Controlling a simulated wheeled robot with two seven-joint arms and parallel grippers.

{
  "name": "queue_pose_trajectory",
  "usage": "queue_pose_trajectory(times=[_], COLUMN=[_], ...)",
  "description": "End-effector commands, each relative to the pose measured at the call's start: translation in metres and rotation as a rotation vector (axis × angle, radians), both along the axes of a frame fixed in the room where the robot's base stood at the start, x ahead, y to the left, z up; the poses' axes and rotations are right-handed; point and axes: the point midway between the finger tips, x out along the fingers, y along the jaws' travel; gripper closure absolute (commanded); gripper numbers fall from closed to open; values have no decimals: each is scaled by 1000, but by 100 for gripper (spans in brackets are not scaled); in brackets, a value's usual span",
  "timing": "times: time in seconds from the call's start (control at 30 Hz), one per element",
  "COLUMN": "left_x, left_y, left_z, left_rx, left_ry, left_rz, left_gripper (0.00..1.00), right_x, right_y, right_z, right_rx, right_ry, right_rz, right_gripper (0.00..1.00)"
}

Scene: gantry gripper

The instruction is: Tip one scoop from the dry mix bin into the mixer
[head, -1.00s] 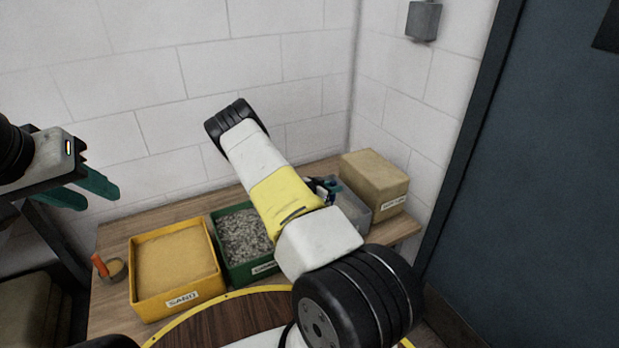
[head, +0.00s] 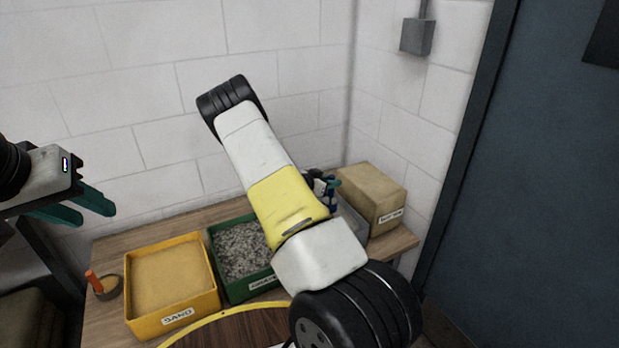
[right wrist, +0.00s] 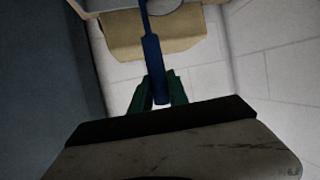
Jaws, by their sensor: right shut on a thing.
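My right gripper (right wrist: 158,95) is shut on the blue handle of a scoop (right wrist: 153,60) in the right wrist view. The scoop's bowl is only partly in view at the top edge. In the head view the right gripper (head: 326,188) shows teal and blue beyond my arm, which hides much of it, above a grey bin (head: 352,222). The bin's contents are hidden. A tan box (head: 372,192) with a small label, hard to read, stands right of it. My left gripper (head: 80,206) is open and empty at the left.
A yellow sand bin (head: 171,283) and a green gravel bin (head: 240,250) stand on a wooden bench (head: 112,248). An orange-handled tool or tape roll (head: 103,286) lies left of the sand. Block walls close in behind; a dark door (head: 530,170) is right.

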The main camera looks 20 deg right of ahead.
Motion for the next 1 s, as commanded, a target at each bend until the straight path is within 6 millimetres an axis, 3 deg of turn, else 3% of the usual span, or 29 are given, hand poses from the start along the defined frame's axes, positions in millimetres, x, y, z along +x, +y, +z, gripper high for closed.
queue_pose_trajectory(times=[0.6, 1.0], left_x=[0, 0], left_y=[0, 0], left_z=[0, 0], left_rx=[0, 0], left_ry=[0, 0], left_rz=[0, 0], left_gripper=[64, 64], right_x=[-2, -3], right_y=[30, 35], right_z=[46, 54], right_rx=[0, -1], right_ry=[-1, -1], right_rz=[1, 0], right_gripper=[100, 100])
